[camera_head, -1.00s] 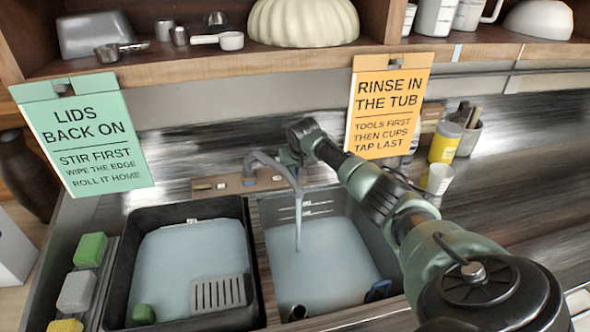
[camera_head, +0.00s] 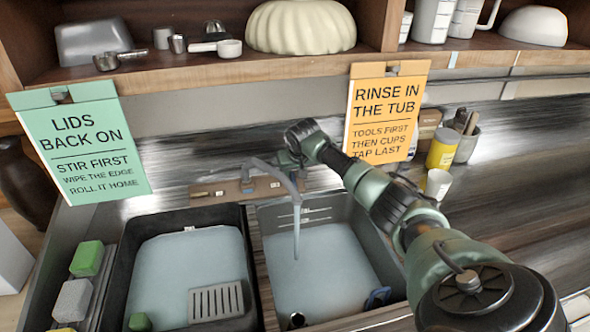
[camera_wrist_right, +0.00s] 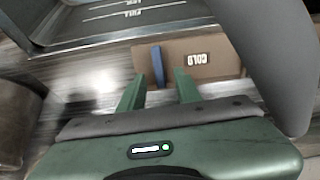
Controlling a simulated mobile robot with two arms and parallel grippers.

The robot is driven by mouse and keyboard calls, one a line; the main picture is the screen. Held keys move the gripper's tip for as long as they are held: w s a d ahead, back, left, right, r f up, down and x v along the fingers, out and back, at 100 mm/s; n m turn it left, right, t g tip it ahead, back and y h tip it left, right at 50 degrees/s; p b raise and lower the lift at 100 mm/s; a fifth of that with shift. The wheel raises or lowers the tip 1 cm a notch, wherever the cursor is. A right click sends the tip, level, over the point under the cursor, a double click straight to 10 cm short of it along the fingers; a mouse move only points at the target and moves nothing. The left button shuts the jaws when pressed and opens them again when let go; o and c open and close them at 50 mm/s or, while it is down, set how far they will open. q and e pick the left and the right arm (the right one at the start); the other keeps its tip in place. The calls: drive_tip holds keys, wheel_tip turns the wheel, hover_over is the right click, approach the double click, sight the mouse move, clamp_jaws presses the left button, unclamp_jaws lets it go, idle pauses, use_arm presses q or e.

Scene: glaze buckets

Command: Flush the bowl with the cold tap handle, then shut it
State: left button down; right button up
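The grey tap (camera_head: 270,171) stands behind the two basins, and a thin stream of water (camera_head: 297,232) falls from its spout into the right basin (camera_head: 340,215), which holds pale water. In the head view my right gripper (camera_head: 289,160) is small behind the tap spout. My left gripper is out of view.
A black tub (camera_head: 122,270) of pale water with a grey slotted piece (camera_head: 216,301) stands left of the right basin. A white cup (camera_head: 438,183) and yellow tin (camera_head: 443,148) stand behind my arm. Two signs hang from the shelf edge. The right counter is largely clear.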

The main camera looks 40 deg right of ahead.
drive_tip(key=shift+b+v, duration=0.35)
drive_tip(key=shift+v, duration=2.05)
drive_tip(key=shift+s+f, duration=0.1)
drive_tip(key=shift+s, duration=0.1)
